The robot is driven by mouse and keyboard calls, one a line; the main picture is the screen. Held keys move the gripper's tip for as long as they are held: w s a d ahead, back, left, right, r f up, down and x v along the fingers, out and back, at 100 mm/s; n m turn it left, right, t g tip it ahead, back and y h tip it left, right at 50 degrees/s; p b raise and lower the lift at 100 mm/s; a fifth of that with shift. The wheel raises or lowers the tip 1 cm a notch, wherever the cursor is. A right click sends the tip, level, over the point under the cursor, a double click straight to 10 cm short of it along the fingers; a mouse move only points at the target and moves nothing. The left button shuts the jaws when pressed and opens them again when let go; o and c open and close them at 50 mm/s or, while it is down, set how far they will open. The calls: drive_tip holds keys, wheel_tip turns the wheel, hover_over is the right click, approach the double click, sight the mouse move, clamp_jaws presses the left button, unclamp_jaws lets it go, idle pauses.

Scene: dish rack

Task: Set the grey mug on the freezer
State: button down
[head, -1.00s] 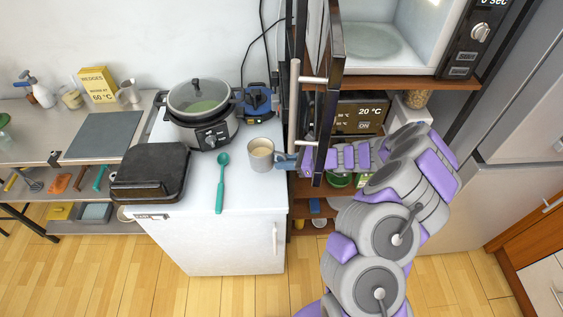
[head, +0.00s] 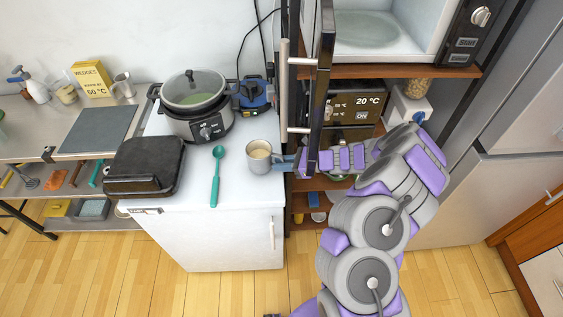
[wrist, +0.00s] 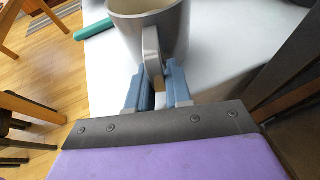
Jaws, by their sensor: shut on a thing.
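The grey mug (head: 259,157) is upright at the right edge of the white freezer top (head: 240,195), with something light-coloured inside. It also shows in the wrist view (wrist: 165,30), with its handle toward me. My gripper (head: 285,163) reaches in from the right, past the open microwave door. In the wrist view my gripper (wrist: 160,85) has its blue fingers shut on the mug's handle. The mug appears to be at or very near the freezer surface; I cannot tell whether its base touches.
A teal spoon (head: 216,176), a black grill (head: 145,165) and a slow cooker (head: 193,105) stand on the freezer left of the mug. The open microwave door (head: 321,90) hangs close over my arm. A shelf unit (head: 390,71) is on the right.

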drive_tip(key=shift+a, duration=0.5)
drive_tip(key=shift+f, duration=0.4)
drive_tip(key=shift+d+f+b, duration=0.35)
drive_tip(key=shift+b, duration=0.1)
drive_tip(key=shift+a, duration=0.25)
drive_tip(key=shift+f, duration=0.15)
drive_tip(key=c, duration=1)
unclamp_jaws()
drive_tip(key=shift+d, duration=0.1)
drive_tip(key=shift+o, duration=0.2)
drive_tip(key=c, duration=0.4)
